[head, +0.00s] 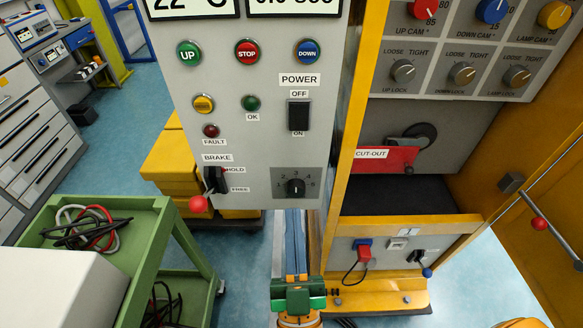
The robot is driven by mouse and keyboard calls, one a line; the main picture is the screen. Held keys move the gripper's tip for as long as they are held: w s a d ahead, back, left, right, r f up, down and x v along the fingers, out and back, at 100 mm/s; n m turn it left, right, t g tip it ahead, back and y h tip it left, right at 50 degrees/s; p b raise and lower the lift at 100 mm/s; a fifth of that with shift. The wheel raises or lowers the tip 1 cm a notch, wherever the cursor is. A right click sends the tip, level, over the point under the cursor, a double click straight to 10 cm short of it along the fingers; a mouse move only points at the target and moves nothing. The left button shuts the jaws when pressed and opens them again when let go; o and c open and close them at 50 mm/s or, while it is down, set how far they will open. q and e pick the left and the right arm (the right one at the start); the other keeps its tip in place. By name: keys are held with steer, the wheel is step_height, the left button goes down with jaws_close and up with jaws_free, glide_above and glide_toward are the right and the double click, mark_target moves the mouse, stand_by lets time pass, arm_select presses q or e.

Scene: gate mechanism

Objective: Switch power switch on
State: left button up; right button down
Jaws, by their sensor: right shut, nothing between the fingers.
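The power switch (298,115) is a black rocker on the grey control panel (230,130), under a POWER label (299,79). OFF is marked above it and ON below it. I cannot tell which side is pressed in. My right gripper (297,279), green with orange parts, is at the bottom centre, well below the switch and the panel's lower edge, apart from both. It is shut and empty. My left gripper is not in view.
A brake lever with a red knob (198,204) and a rotary selector (295,187) sit low on the panel. A yellow-framed cabinet with a red cut-out handle (386,160) stands to the right. A green cart (145,240) holding cables is at left.

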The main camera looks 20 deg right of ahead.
steer(key=d+r+m+h, duration=0.1)
steer(key=m+h, duration=0.1)
steer(key=p, duration=0.5)
glide_toward(299, 122)
step_height(299, 122, up, 5)
steer(key=shift+n, duration=0.3)
steer(key=w, duration=0.2)
steer(key=w+d+f, duration=0.1)
steer(key=shift+w+f+b, duration=0.1)
steer(key=shift+w+b, duration=0.25)
steer(key=shift+w+d, duration=0.15)
steer(key=shift+w, duration=0.2)
